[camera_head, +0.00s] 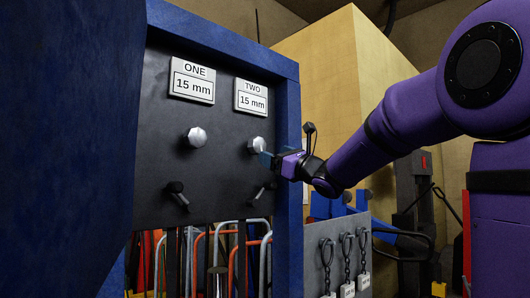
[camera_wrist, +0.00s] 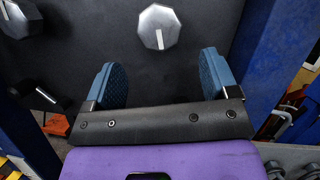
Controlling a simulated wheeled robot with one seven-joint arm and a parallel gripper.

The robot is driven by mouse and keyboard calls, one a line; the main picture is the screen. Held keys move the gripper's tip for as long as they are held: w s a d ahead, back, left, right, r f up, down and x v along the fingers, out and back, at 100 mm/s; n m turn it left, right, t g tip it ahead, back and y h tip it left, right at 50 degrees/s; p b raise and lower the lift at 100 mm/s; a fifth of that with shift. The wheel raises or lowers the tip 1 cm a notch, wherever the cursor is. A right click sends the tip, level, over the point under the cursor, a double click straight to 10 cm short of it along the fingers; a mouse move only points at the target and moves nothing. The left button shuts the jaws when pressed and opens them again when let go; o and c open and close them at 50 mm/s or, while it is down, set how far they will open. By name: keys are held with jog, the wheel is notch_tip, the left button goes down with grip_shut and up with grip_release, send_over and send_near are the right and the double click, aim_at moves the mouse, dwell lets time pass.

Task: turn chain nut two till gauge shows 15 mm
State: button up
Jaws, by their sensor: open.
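The gauge plate marked TWO (camera_head: 251,97) reads 15 mm. Below it, the pale faceted chain nut two (camera_head: 257,145) sticks out of the dark panel. It also shows in the wrist view (camera_wrist: 160,27), with a white line on its face pointing down in the picture. My gripper (camera_head: 268,160) is just in front of nut two and slightly to its lower right in the head view. In the wrist view my gripper's two blue fingers (camera_wrist: 160,75) stand wide apart with nothing between them. The nut lies beyond their tips, apart from both.
The plate marked ONE (camera_head: 192,83) reads 15 mm, above nut one (camera_head: 196,137). A dark handle (camera_head: 177,194) and another (camera_head: 262,191) stick out below the nuts. A blue frame post (camera_head: 288,205) stands close to the right. Tagged chains (camera_head: 346,258) hang lower right.

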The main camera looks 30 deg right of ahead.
jog(key=shift+v, duration=1.45)
